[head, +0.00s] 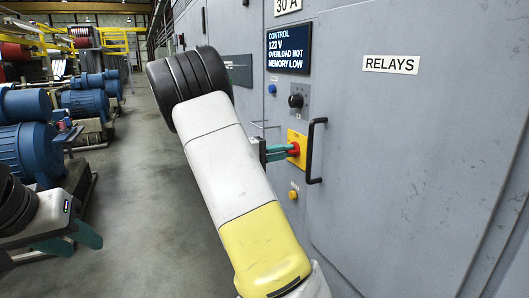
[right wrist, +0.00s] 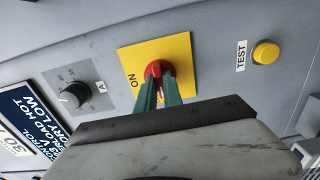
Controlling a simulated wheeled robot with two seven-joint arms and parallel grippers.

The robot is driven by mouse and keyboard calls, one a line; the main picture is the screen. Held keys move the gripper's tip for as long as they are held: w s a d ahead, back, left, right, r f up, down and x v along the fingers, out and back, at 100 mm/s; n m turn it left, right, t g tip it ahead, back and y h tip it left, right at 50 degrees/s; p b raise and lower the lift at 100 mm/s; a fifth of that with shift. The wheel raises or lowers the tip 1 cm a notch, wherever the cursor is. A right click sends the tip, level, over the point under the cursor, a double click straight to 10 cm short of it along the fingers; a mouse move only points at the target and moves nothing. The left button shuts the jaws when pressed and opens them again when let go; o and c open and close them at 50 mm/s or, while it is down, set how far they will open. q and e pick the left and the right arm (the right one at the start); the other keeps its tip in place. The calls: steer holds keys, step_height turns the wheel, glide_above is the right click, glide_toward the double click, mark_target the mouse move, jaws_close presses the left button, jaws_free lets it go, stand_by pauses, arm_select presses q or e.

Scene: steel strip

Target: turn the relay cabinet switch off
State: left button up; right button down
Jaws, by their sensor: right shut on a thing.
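The relay cabinet (head: 400,130) is the grey one with the "RELAYS" label (head: 390,64). Its red rotary switch (head: 294,149) sits on a yellow plate (head: 299,160). In the right wrist view the red switch (right wrist: 157,68) is in the middle of the yellow plate (right wrist: 180,50), which reads "ON" on one side. My right gripper (head: 284,153) has its green fingers shut on the switch; they hide part of it in the right wrist view (right wrist: 158,86). My left gripper (head: 75,240) is open and empty at the lower left, far from the cabinet.
A black door handle (head: 314,150) stands out just right of the switch. A dark knob (head: 296,100) and a display (head: 288,50) are above, a yellow "TEST" button (right wrist: 265,52) below. Blue motors (head: 28,150) line the left; the aisle floor (head: 140,220) is clear.

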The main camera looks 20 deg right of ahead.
stand_by(0.4)
steer(key=c, duration=1.5)
jaws_free()
steer(key=shift+a, duration=0.1)
steer(key=a, duration=0.7)
steer(key=shift+s+a, duration=0.3)
steer(key=shift+a, duration=0.05)
